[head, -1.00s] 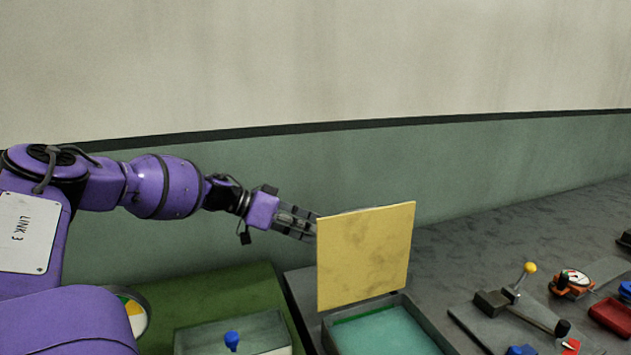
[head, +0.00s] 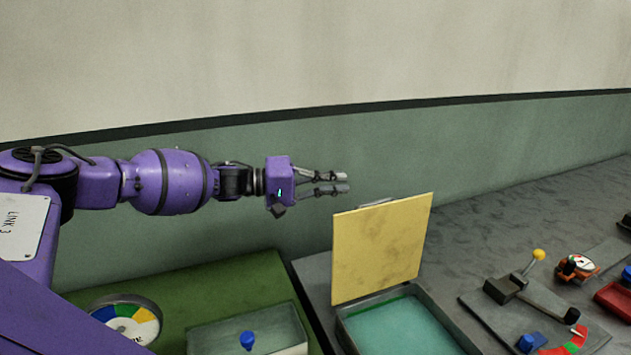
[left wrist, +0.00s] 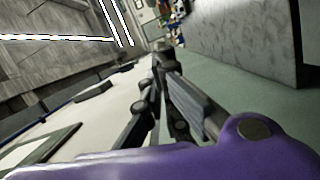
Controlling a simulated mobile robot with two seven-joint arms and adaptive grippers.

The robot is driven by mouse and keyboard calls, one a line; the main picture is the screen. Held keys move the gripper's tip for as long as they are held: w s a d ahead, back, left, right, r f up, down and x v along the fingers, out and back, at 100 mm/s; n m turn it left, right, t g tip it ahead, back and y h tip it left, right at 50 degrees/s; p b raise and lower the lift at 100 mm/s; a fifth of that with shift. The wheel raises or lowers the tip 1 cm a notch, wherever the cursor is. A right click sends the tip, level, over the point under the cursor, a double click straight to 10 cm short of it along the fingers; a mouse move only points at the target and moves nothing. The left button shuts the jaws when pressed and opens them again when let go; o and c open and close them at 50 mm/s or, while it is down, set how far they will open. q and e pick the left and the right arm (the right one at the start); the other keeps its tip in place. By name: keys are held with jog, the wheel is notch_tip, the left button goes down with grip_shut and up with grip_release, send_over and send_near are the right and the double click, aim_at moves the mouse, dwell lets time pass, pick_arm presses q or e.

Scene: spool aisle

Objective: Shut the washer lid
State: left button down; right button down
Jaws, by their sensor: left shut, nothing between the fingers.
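The washer lid (head: 382,247) is a flat yellow panel in the head view, standing nearly upright at the back of an open box (head: 440,318) with a teal inside. My left gripper (head: 347,182) is shut and empty. In the head view it shows above and to the left of the lid's top edge, apart from it in the picture. The left wrist view shows its dark fingers (left wrist: 160,62) close up, with nothing between them. My right gripper is in neither view.
Left of the washer are a green surface (head: 215,285), a colored dial (head: 128,322) and a box with a blue knob (head: 247,340). A wall runs behind.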

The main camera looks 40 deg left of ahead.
pick_arm(q)
jog(key=d, duration=0.1)
jog(key=d+p, duration=0.1)
jog(key=d, duration=0.3)
jog(key=shift+s+f+p, duration=0.15)
jog(key=shift+f+p, duration=0.15)
jog(key=shift+p, duration=0.05)
